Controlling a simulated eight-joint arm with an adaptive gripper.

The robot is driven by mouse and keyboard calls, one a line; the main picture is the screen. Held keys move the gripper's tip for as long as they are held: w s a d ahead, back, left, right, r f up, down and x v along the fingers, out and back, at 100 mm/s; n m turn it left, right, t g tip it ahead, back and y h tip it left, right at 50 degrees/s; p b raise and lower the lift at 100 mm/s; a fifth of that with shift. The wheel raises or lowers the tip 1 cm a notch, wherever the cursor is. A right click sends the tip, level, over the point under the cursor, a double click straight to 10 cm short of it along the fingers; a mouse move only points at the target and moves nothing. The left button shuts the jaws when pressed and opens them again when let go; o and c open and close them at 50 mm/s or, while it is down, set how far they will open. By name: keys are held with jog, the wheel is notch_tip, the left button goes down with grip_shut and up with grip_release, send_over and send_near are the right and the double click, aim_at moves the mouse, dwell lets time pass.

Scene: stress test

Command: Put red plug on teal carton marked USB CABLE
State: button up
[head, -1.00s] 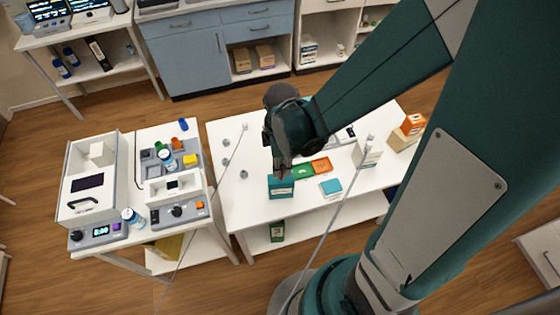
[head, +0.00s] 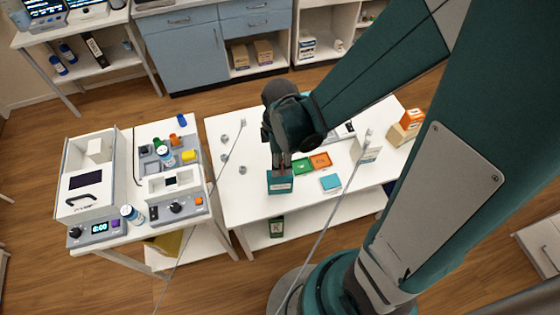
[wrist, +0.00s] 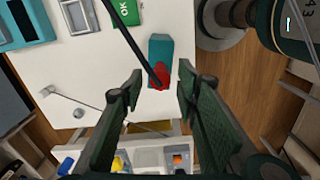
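The teal carton (head: 281,183) stands near the front edge of the white table in the head view. Its printed label is too small to read. In the wrist view, the carton (wrist: 160,47) has a red plug (wrist: 161,76) at its near end. The plug appears to rest on the carton, with a black cable leading up from it. My gripper (head: 281,165) is just above the carton in the head view. In the wrist view, my gripper (wrist: 161,82) is open, its fingers apart on either side of the plug with gaps. The plug cannot be made out in the head view.
A green carton (head: 303,166), an orange tray (head: 320,161) and a teal-and-white box (head: 331,184) lie to the carton's right. A white box (head: 366,150) and an orange carton (head: 411,121) stand farther right. The table's left part is mostly clear.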

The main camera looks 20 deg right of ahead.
jog(key=shift+r, duration=0.15)
notch_tip(320, 180, up, 12)
jog(key=p, duration=0.1)
dwell(1.1)
dwell(0.6)
jog(key=s+d+r+m+t, duration=0.1)
jog(key=d+r+m+t, duration=0.2)
jog(key=r+m, duration=0.4)
jog(key=s+d+r+m+t, duration=0.2)
jog(key=d+r+m+t, duration=0.1)
jog(key=r+m, duration=0.4)
jog(key=shift+d+m+t, duration=0.2)
jog(key=shift+m+t, duration=0.4)
jog(key=shift+m, duration=0.5)
